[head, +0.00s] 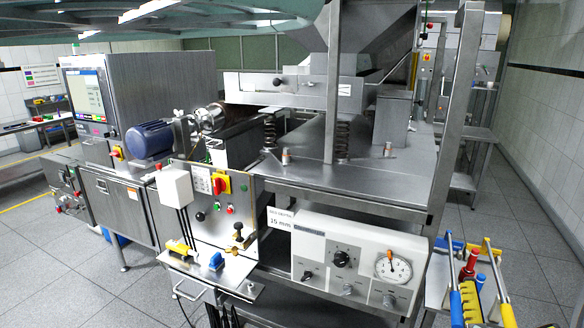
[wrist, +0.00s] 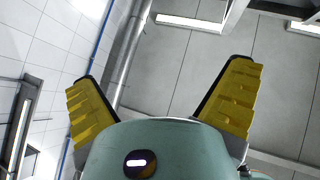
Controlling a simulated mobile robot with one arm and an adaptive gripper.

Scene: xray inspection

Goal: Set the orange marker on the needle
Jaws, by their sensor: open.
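A round white dial gauge (head: 392,268) is set in the right part of the light control panel (head: 345,262) at the front of the machine. A small orange mark (head: 390,255) shows near the top of the dial. The needle is too small to make out clearly, so I cannot tell the angle between it and the mark. My gripper (wrist: 165,70) is open in the wrist view, its yellow ribbed fingers spread wide with nothing between them. It faces the ceiling, away from the gauge. My gripper is not visible in the head view.
A steel post (head: 455,125) rises right of the panel. A stand with blue, yellow and red tools (head: 470,275) is at the lower right. Open tiled floor (head: 535,235) lies farther right.

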